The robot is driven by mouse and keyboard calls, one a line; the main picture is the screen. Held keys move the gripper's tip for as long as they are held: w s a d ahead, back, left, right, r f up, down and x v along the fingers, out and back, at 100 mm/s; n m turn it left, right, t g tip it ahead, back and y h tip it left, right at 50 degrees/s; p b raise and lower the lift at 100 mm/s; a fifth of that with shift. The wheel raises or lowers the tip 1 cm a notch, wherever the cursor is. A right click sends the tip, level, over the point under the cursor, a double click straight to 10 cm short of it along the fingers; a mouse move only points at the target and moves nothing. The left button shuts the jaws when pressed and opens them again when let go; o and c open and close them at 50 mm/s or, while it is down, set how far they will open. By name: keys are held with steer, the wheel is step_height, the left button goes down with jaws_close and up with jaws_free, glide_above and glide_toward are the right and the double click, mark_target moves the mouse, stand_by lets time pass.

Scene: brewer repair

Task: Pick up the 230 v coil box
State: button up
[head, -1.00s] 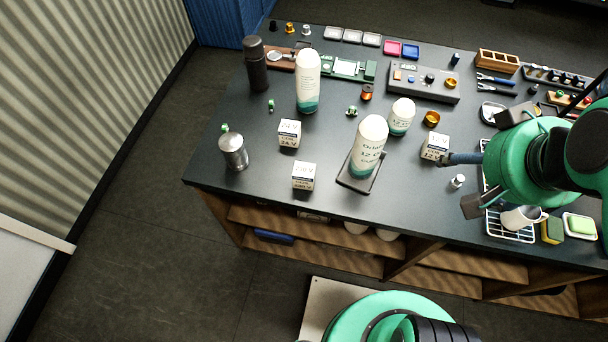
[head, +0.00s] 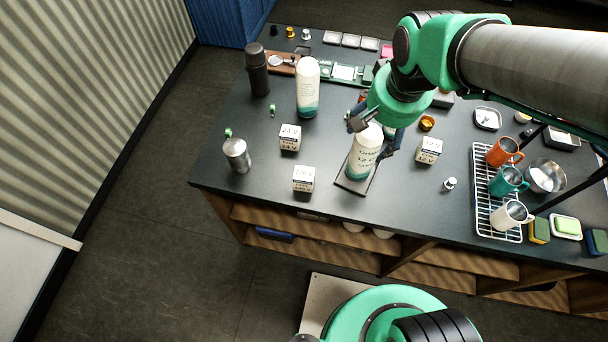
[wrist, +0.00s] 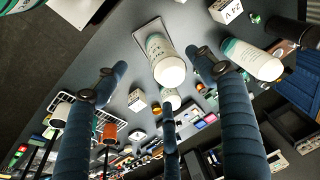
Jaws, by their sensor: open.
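The 230 V coil box (head: 303,179), a small white cube with a dark label, sits near the table's front edge, left of centre. Its print is small but seems to read 230 V. My gripper (head: 372,136) is open to its upper right, with fingers at the top of the big white and teal bottle (head: 362,155). In the wrist view, the spread fingers (wrist: 155,75) flank that bottle; I cannot tell whether they touch it. The 24 V box (head: 290,138) stands behind the 230 V box. The 12 V box (head: 428,150) is right of the bottle.
The bottle stands on a dark tray (head: 345,186). A metal canister (head: 237,155) stands left of the boxes. Another white bottle (head: 307,88) and a dark flask (head: 257,69) stand behind. Right are a wire rack (head: 484,190) with several mugs and a bowl (head: 546,176).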

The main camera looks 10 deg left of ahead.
steer(key=a+f+g+p, duration=0.2)
steer(key=a+f, duration=0.4)
steer(key=a, duration=0.3)
steer(key=h+p, duration=0.1)
steer(key=p, duration=0.1)
glide_above(304, 173)
step_height(304, 173, down, 6)
steer(key=shift+s+a+r, duration=0.1)
steer(key=shift+s+r, duration=0.05)
steer(key=shift+f, duration=4.3)
steer(key=shift+f+b, duration=0.35)
steer(key=shift+f, duration=2.25)
steer(key=c, duration=1.5)
